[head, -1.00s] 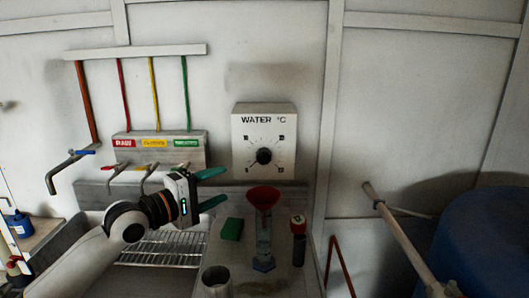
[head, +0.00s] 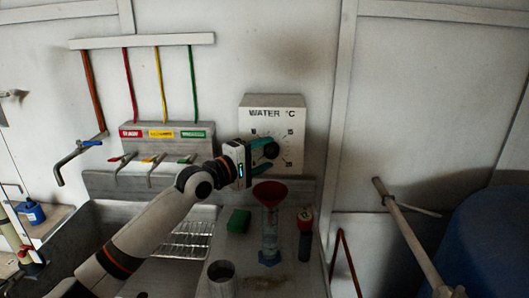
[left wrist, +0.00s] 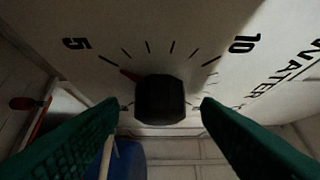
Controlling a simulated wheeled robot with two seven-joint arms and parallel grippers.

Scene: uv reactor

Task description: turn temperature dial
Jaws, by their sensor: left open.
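The temperature dial (left wrist: 160,100) is a black knob on the white water panel (head: 290,104). My left gripper (head: 268,158) is at the panel in the head view. Its green fingers are open, one on each side of the knob, with visible gaps in the left wrist view (left wrist: 160,104). In the head view the gripper hides much of the dial. My right gripper is not in view.
Below the panel, a red funnel (head: 270,190) sits on a glass cylinder, near a green block (head: 238,221), a red-topped dark item (head: 305,232) and a metal cup (head: 221,277). Several taps (head: 157,165) stick out at the left above the sink. A blue barrel (head: 485,245) stands at right.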

